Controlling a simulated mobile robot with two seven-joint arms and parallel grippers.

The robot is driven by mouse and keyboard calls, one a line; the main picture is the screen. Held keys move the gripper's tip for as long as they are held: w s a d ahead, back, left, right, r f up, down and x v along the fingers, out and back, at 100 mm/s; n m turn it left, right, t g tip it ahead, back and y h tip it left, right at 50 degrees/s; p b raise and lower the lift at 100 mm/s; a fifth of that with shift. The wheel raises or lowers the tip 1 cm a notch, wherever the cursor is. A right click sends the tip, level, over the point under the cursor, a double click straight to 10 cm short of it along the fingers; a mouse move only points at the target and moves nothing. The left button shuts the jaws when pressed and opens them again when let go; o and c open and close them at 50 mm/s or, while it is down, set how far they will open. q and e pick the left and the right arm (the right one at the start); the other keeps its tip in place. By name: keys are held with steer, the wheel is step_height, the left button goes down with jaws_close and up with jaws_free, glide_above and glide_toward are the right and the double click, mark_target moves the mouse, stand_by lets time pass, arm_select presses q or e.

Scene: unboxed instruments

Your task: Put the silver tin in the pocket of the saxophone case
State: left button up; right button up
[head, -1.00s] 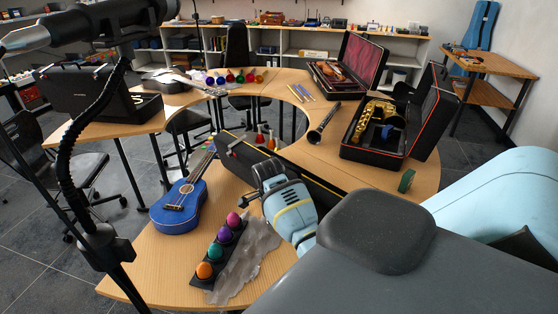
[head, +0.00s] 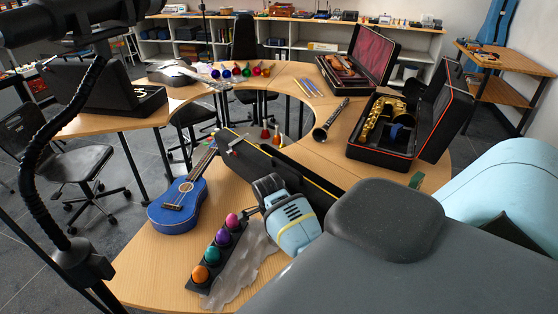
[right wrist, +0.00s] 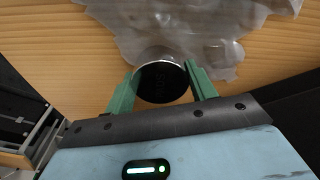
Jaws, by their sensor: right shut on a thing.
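My right gripper (right wrist: 158,88) is shut on a round, flat tin (right wrist: 160,82) with a black face and a thin silver rim, held between its green fingers over the wooden table. In the head view my right gripper (head: 254,211) is beside the pink egg shaker, and the tin cannot be made out there. Whether the tin touches the table is unclear. The saxophone case (head: 376,153) stands open on the right part of the table, with the gold saxophone (head: 379,117) inside. Its pocket is not clearly distinguishable. My left gripper is not in view.
A strip of coloured egg shakers (head: 218,250) and a crumpled translucent sheet (head: 249,262) lie near the gripper. A long black case (head: 283,172) stands behind it. A blue ukulele (head: 178,205) is left. A clarinet (head: 329,120) and green roll (head: 416,180) lie near the saxophone case.

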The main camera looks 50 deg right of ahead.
steer(key=shift+d+f, duration=0.1)
steer(key=shift+f, duration=0.05)
steer(key=shift+a, duration=0.2)
steer(key=o, duration=1)
steer(key=shift+f, duration=0.1)
